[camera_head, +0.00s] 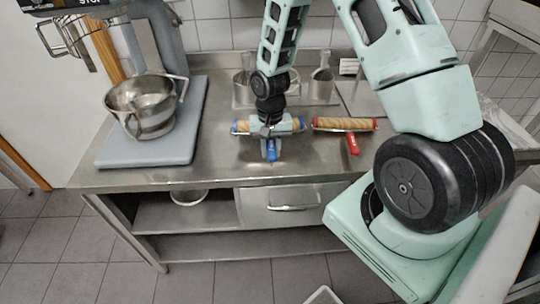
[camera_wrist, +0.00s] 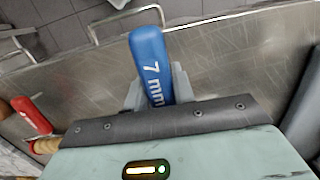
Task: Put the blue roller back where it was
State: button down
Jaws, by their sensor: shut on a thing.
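The blue roller (camera_head: 271,153) has a blue handle, blue end caps and a tan ribbed barrel. In the head view it is at the middle of the steel counter, with the barrel crosswise and the handle towards the front. My gripper (camera_wrist: 152,88) is shut on its blue handle, which is marked "7 mm" in the wrist view. The barrel is partly hidden behind my gripper. I cannot tell whether the roller touches the counter. A red roller (camera_head: 345,124) lies just to the right, its handle towards the front. Its red handle (camera_wrist: 33,115) shows at the left of the wrist view.
A grey mixer with a steel bowl (camera_head: 144,105) stands at the left of the counter (camera_head: 215,165). Metal containers (camera_head: 321,84) stand behind the rollers near the wall. The counter front between the mixer and the blue roller is clear. A drawer (camera_head: 292,204) is below.

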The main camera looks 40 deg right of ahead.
jog(key=shift+f+p, duration=0.6)
jog(key=shift+f, duration=1.55)
jog(key=shift+f, duration=0.1)
jog(key=c, duration=1.2)
grip_release()
jog(key=shift+o, duration=0.2)
